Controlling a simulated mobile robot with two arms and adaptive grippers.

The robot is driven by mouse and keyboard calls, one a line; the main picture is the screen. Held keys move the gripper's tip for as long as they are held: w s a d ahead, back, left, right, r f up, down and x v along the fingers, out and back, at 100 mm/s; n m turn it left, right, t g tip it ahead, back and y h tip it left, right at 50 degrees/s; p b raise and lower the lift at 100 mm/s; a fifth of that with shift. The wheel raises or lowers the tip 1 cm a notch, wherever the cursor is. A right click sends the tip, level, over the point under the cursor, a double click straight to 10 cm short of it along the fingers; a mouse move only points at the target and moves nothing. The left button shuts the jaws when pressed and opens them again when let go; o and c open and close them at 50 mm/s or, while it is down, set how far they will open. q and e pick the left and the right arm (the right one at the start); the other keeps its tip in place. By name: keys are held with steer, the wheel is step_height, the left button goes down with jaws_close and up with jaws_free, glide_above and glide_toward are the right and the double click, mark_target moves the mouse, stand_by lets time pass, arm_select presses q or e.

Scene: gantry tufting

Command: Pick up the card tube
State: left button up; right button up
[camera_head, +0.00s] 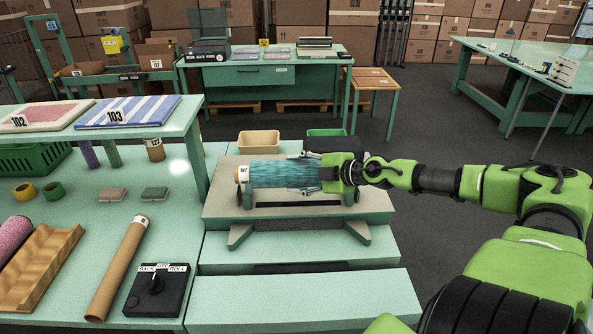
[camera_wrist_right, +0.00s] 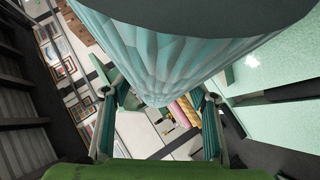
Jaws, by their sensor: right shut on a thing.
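A plain brown card tube (camera_head: 119,268) lies aslant on the left bench, with a small label near its far end. My right gripper (camera_head: 316,172) is well to the right of it, shut on the right end of a teal fabric roll (camera_head: 282,174). That roll has a card-coloured left end marked 97 and lies level over a cradle on the grey stand. In the right wrist view the teal roll (camera_wrist_right: 165,55) fills the top, between my right gripper's fingers (camera_wrist_right: 155,95). My left gripper is not in view.
A black switch box (camera_head: 157,291) stands right of the card tube, and a wooden cradle (camera_head: 37,268) with a pink roll lies left of it. A raised shelf (camera_head: 190,118) with mats 102 and 103 stands behind. The front green step (camera_head: 300,300) is bare.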

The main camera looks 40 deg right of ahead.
steer(key=s+a+r+p, duration=0.4)
steer(key=s+a+p, duration=0.1)
steer(key=p, duration=0.3)
steer(key=shift+s+a, duration=0.3)
steer(key=shift+s, duration=0.5)
steer(key=shift+s+a, duration=0.1)
steer(key=shift+s+a, duration=0.1)
